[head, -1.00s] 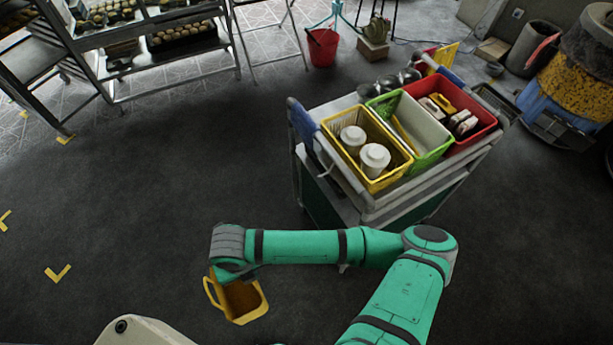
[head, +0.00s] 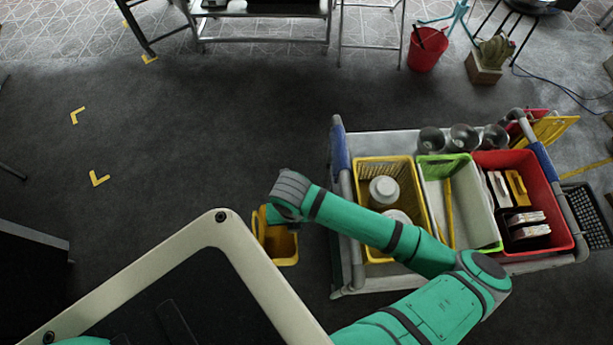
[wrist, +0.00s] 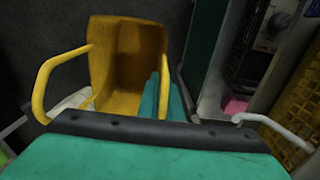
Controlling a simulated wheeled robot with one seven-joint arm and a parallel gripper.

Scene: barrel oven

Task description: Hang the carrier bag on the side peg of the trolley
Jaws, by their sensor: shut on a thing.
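The yellow carrier bag (head: 281,248) hangs open-topped below my gripper (head: 268,214), left of the trolley (head: 337,240) and apart from it. In the wrist view the bag (wrist: 128,60) shows its open inside and a looped handle at left. My gripper's teal fingers (wrist: 163,100) are at the bag's right side, shut on it; the exact grip is partly hidden. The trolley's dark green side (wrist: 205,45) is to the right in the wrist view. A pale curved rod (wrist: 272,124) shows there too; I cannot tell whether it is the side peg.
The trolley carries a yellow basket (head: 415,180), a green-rimmed bin (head: 482,215) and a red bin (head: 562,215). Metal racks (head: 265,36) and a red bucket (head: 427,50) stand at the back.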

